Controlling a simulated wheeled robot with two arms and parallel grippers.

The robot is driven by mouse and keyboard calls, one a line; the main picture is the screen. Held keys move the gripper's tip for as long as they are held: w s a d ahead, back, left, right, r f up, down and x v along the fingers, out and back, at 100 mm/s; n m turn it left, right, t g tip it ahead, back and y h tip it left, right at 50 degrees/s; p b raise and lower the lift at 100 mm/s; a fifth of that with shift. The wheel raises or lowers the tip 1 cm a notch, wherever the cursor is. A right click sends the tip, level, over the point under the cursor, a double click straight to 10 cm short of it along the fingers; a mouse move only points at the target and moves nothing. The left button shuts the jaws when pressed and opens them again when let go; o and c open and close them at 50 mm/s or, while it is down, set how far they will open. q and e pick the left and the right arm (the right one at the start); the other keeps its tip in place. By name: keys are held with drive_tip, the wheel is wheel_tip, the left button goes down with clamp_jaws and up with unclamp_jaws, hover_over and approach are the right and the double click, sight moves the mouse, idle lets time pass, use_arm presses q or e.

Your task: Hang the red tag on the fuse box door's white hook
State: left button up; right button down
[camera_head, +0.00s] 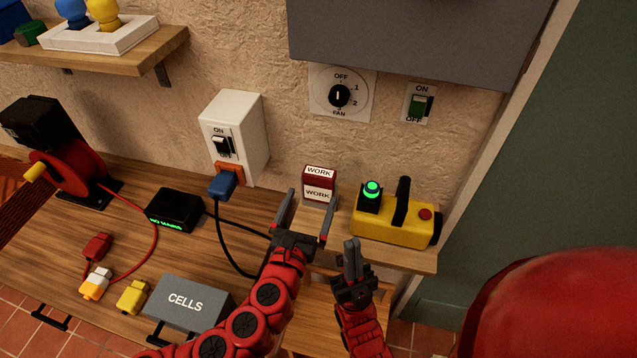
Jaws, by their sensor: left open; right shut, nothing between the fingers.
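A red tag (319,174) with white WORK labels stands at the back of the wooden worktop, near the wall. My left gripper (312,196) is open, with its fingers pointing toward the tag. The fingertips appear close to the tag's sides, but I cannot tell whether they touch it. My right gripper (352,246) is shut and empty, lower and to the right of the tag. A grey box (420,40) on the wall at the top may be the fuse box; only its lower part shows. No white hook is visible.
A yellow device (395,226) with a green lamp stands right of the tag. A white socket box (236,135) with a blue plug (222,185) is at left; its black cable runs near my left arm.

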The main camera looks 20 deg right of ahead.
sight(317, 179)
use_arm(q)
drive_tip(key=shift+x, duration=1)
drive_tip(key=shift+w+d+r+p, duration=0.1)
drive_tip(key=shift+w+d+p, duration=0.15)
drive_tip(key=shift+w+p, duration=0.2)
drive_tip(key=p+x, duration=0.1)
drive_tip(key=x, duration=0.2)
drive_tip(key=shift+w, duration=0.15)
drive_tip(key=shift+w+d, duration=0.3)
drive_tip(key=shift+w, duration=0.05)
drive_tip(key=c, duration=1)
drive_tip(key=shift+r+p, duration=0.6)
drive_tip(key=shift+r, duration=4.25)
